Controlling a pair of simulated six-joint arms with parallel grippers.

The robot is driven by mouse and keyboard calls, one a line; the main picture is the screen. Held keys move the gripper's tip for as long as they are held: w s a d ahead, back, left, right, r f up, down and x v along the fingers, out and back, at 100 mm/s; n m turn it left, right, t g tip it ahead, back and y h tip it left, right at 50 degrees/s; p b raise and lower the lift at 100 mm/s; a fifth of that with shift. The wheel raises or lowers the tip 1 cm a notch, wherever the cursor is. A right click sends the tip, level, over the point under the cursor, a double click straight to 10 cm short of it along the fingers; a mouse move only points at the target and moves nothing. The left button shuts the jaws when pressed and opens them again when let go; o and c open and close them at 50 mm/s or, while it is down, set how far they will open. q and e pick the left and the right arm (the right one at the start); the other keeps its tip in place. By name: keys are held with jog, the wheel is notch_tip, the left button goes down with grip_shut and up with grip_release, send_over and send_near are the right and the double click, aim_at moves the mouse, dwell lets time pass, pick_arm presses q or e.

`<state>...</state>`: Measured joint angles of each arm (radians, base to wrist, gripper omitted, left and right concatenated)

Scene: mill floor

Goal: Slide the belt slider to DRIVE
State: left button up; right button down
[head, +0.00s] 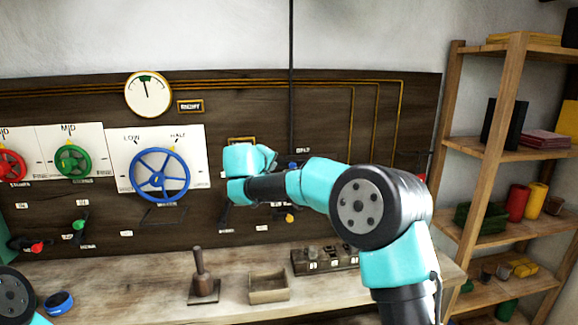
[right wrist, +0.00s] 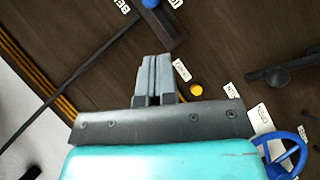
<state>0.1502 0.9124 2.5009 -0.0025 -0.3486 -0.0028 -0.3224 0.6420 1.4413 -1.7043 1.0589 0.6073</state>
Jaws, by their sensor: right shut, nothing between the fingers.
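The belt slider shows a blue knob (right wrist: 149,3) on a dark track at the top edge of the right wrist view, beside a partly cut label starting "BE". In the head view a blue knob (head: 292,164) shows just above my right arm, with the rest of it hidden. My right gripper (right wrist: 157,58) is shut and empty, its fingertips pointing at the board a little short of the track's lower end, apart from the knob. In the head view its fingers are hidden behind my wrist. I cannot read a DRIVE label. My left gripper is out of view.
A yellow knob (right wrist: 196,90) sits close to my right fingers. A blue handwheel (head: 160,175), green wheel (head: 73,161) and red wheel (head: 8,165) are on the board. The bench holds a wooden box (head: 268,288) and a plunger-like tool (head: 203,275). Shelves (head: 505,150) stand at right.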

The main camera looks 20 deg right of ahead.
jog(key=shift+a+r+n+t, duration=0.4)
jog(key=shift+a+r, duration=0.3)
jog(key=shift+a, duration=0.3)
jog(key=s+d+f+x, duration=0.1)
jog(key=s+d+x, duration=0.1)
jog(key=x, duration=1)
jog(key=shift+w+d, duration=0.3)
